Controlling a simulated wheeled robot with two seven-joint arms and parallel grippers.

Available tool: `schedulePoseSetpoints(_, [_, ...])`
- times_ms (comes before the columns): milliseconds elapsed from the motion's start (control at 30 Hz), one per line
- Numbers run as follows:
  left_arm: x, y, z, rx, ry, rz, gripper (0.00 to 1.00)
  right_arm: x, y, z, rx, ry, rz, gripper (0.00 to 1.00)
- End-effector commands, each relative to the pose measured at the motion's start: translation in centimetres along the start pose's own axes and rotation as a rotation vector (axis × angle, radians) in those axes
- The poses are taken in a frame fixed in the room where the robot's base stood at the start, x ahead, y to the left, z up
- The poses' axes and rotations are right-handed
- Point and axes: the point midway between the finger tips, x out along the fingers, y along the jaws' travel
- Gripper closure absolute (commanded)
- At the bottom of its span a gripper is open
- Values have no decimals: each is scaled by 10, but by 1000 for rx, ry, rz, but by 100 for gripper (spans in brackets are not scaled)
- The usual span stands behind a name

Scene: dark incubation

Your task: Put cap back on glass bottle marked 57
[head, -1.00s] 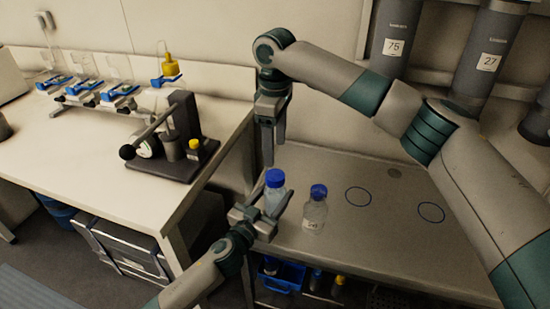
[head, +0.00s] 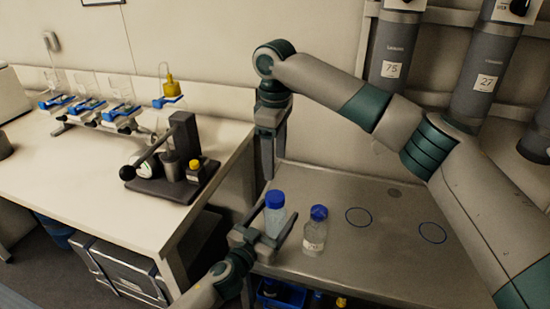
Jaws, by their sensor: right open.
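A clear glass bottle (head: 273,224) with a blue cap (head: 275,199) on its top stands upright near the left edge of the grey bench. My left gripper (head: 269,236) comes from the lower left and is shut around its lower body; its label is hidden. My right gripper (head: 270,172) is open and points down just above the cap, apart from it, with nothing visible between its fingers. A second glass bottle (head: 314,236) with a blue cap stands just to the right; its label is too small to read.
Two blue rings (head: 358,217) mark the bare bench top (head: 385,255) to the right. Grey cylinders (head: 397,50) marked 75 and 27 stand behind. The white table (head: 75,185) at left holds a lever press (head: 175,165) and clear vessels in blue clamps.

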Motion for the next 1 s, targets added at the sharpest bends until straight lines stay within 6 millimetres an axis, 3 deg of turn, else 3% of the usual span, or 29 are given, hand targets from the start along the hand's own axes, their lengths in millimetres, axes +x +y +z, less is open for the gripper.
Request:
schedulePoseSetpoints(167, [-8, 0, 1, 0, 0, 0, 26, 1, 0, 0, 0, 0, 0, 37])
schedulePoseSetpoints(367, [-32, 0, 1, -1, -1, 1, 26, 3, 0, 0, 0, 0, 0, 37])
schedulePoseSetpoints(1000, [-152, 0, 2, -1, -2, 0, 26, 18, 0, 0, 0, 0, 0, 37])
